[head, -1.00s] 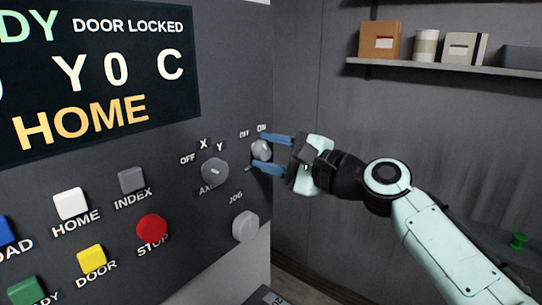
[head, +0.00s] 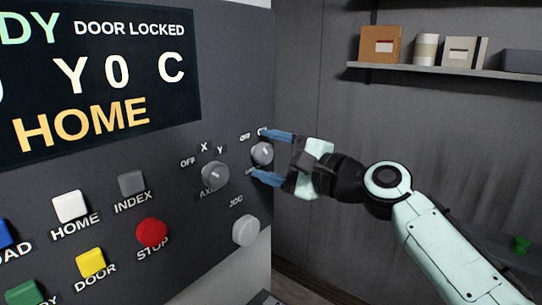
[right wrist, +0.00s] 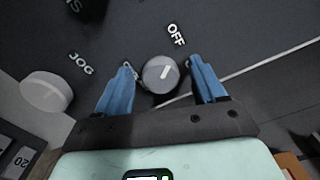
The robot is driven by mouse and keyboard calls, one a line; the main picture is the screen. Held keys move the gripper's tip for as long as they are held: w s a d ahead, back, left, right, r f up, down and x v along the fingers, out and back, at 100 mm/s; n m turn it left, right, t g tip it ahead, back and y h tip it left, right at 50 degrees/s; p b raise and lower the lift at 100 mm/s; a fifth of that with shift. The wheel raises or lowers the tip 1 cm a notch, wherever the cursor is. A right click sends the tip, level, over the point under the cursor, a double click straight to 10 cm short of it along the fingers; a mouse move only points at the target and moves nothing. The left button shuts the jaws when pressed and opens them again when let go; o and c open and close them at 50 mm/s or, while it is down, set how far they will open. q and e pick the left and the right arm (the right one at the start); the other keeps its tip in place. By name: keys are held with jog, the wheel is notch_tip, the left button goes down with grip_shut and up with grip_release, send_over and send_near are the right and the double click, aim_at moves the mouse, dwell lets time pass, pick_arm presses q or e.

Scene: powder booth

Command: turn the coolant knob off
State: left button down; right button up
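The coolant knob (head: 262,153) is a small grey round knob on the right part of the dark panel. OFF (head: 244,137) is printed at its upper left, and a second label above it is partly covered by a finger. In the right wrist view the knob (right wrist: 160,75) has a light mark slanting up and right, roughly toward the OFF label (right wrist: 176,35). My right gripper (head: 271,157) is open, its blue fingers on either side of the knob. The right wrist view shows gaps between the fingers and the knob. My left gripper is not in view.
The axis knob (head: 215,174) is left of the coolant knob, and the jog knob (head: 246,230) is below. A red stop button (head: 152,232) and other coloured buttons are farther left. A wall shelf (head: 440,70) with boxes is behind my arm at the upper right.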

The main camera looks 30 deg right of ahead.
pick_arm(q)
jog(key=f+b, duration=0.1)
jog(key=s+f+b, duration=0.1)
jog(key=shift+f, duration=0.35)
pick_arm(e)
jog(key=v, duration=1.3)
jog(key=shift+s, duration=0.2)
jog(key=shift+d, duration=0.1)
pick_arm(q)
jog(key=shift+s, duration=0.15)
